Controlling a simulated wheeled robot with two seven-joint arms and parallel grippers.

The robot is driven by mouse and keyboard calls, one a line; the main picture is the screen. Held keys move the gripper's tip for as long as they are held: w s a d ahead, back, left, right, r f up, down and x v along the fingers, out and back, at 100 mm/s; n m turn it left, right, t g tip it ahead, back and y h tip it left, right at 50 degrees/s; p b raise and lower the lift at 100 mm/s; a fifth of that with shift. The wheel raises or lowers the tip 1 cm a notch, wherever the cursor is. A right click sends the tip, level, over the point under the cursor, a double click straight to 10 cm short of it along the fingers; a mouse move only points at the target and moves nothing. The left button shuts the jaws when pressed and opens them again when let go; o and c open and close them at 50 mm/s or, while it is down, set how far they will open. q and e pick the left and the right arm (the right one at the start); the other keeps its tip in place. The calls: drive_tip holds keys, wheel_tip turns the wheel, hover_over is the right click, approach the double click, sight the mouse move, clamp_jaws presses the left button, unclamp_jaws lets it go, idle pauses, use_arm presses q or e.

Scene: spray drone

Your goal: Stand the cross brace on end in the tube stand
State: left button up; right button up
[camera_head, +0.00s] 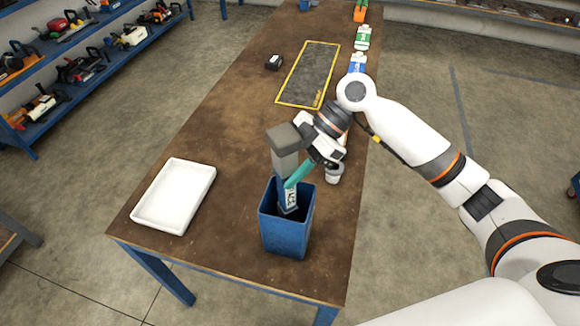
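The tube stand is a blue, square, open-topped box (286,238) near the front edge of the table. The cross brace (291,198) has its labelled lower end inside the stand's mouth. Above the mouth I see a slanting teal length and a grey block-shaped part, both close together against my gripper. My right gripper (302,160) is at this upper part, above the stand, reaching in from the right. Its fingertips are hidden or too small to make out, so its grip is unclear. The brace's foot inside the box is hidden. My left gripper is not in view.
An empty white tray (148,214) lies left of the stand. A yellow-framed dark mat (308,72) and a small black block (273,62) lie farther back. Blue and green labelled items line the right edge. Bare table lies between tray and stand.

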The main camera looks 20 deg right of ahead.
drive_tip(key=o, duration=0.3)
drive_tip(key=shift+w+d+r, duration=0.1)
drive_tip(key=shift+d+r, duration=0.15)
drive_tip(key=shift+d, duration=0.1)
drive_tip(key=b+v, duration=0.3)
drive_tip(key=v, duration=0.8)
drive_tip(key=shift+r, duration=0.1)
